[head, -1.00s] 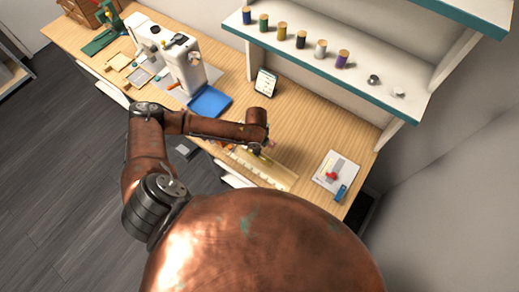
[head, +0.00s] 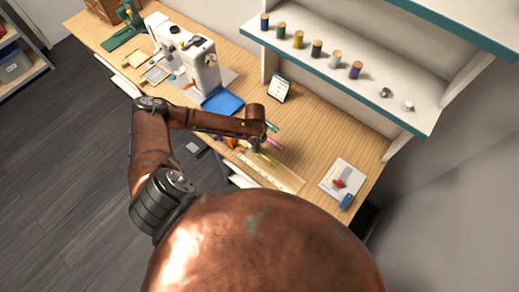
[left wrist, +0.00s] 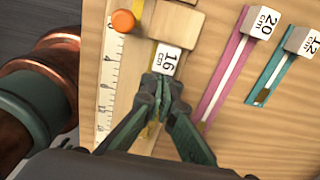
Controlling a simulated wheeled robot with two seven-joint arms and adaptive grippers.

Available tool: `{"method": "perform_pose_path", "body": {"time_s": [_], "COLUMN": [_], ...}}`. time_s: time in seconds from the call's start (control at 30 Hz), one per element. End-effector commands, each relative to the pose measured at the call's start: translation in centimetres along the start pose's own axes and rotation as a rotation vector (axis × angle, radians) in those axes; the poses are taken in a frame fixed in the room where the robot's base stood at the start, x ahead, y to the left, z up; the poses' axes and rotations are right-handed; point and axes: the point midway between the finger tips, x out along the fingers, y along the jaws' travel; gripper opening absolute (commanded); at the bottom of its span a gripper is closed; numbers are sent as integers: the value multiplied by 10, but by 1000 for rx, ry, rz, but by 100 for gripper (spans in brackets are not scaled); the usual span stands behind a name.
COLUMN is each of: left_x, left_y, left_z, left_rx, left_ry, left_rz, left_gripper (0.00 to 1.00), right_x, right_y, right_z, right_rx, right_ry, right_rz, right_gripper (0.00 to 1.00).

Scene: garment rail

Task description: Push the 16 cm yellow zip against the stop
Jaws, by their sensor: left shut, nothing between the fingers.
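The 16 cm label block (left wrist: 168,60) is white on its marked face and sits just below a wooden block (left wrist: 178,22) in the left wrist view. They look touching or nearly so. Little of the yellow zip (left wrist: 151,131) shows, behind my fingers; its yellow strip also shows in the head view (head: 267,160). My left gripper (left wrist: 161,82) is shut and empty, its fingertips at the lower edge of the label block. In the head view the left gripper (head: 254,144) is small, over the board. My right gripper is not in view.
A ruler (left wrist: 112,75) with an orange knob (left wrist: 123,21) lies left of the label block. The pink 20 cm zip (left wrist: 222,80) and teal 12 cm zip (left wrist: 271,78) lie to the right. A small stand (head: 280,89) and blue tray (head: 222,101) are beyond.

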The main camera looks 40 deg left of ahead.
Motion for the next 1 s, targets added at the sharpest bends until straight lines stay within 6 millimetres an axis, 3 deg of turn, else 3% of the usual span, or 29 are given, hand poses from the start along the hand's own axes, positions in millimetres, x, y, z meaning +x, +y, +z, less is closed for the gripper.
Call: {"method": "perform_pose_path", "body": {"time_s": [0.37, 0.6, 1.0], "left_x": [0, -3, -79], "left_y": [0, 3, 2], "left_z": [-4, -38, -35], "left_rx": [0, -9, -11], "left_ry": [-2, 2, -3], "left_rz": [0, 1, -2], "left_gripper": [0, 0, 0], "right_x": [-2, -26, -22], "right_y": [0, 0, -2], "right_z": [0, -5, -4], "right_rx": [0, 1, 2], "right_ry": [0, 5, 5], "right_rz": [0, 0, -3], "right_gripper": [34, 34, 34]}}
